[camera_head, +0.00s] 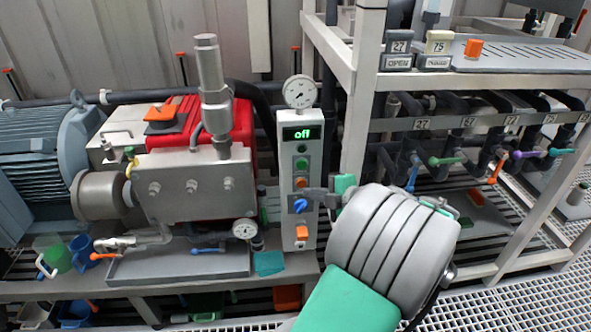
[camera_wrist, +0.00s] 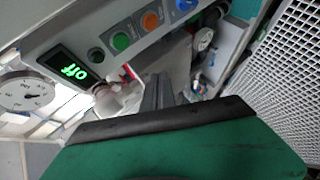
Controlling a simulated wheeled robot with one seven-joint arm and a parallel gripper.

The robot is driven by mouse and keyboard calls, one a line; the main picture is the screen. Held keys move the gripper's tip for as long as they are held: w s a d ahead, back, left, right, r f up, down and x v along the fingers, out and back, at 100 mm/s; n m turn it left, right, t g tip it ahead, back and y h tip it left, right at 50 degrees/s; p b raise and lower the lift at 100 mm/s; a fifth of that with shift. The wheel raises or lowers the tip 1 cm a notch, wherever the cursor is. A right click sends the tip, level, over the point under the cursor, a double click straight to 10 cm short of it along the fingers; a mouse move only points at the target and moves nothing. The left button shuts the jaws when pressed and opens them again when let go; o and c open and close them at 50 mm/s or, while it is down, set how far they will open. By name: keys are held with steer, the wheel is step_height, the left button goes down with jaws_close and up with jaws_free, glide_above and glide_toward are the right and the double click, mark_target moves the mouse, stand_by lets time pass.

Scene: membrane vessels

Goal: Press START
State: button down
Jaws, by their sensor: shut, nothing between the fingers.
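The narrow grey control panel (camera_head: 287,228) stands upright, with a display (camera_head: 302,133) reading "off" in green. Below the display are a small dark button, a green button (camera_head: 301,163), an orange button (camera_head: 301,182) and a blue knob (camera_head: 300,205). In the wrist view the green button (camera_wrist: 121,41), orange button (camera_wrist: 150,20) and display (camera_wrist: 72,66) show along the panel's face. No START label is legible. My gripper (camera_head: 308,194) is shut and empty, in front of the panel at about the orange button's and knob's height. Its fingers (camera_wrist: 157,92) also show in the wrist view. Contact cannot be told.
A round gauge (camera_head: 300,91) tops the panel. A red and grey pump (camera_head: 190,170) stands left of it, beside a blue motor (camera_head: 45,165). A white rack frame (camera_head: 362,90) with pipes and coloured valve handles is to the right.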

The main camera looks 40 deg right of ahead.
mark_target(302, 165)
steer(key=w+d, duration=0.4)
steer(key=w, duration=0.3)
steer(key=shift+w+d, duration=0.15)
steer(key=shift+d, duration=0.25)
stand_by(0.3)
steer(key=shift+w+d+f+b, duration=0.15)
steer(key=shift+w+b, duration=0.05)
steer(key=shift+b, duration=0.5)
stand_by(0.9)
stand_by(0.3)
steer(key=shift+w+d+b, duration=0.3)
steer(key=shift+w+b, duration=0.1)
stand_by(0.5)
steer(key=shift+s, duration=0.1)
steer(key=shift+s+a+b, duration=0.5)
steer(key=shift+s+b, duration=0.1)
steer(key=shift+b, duration=0.05)
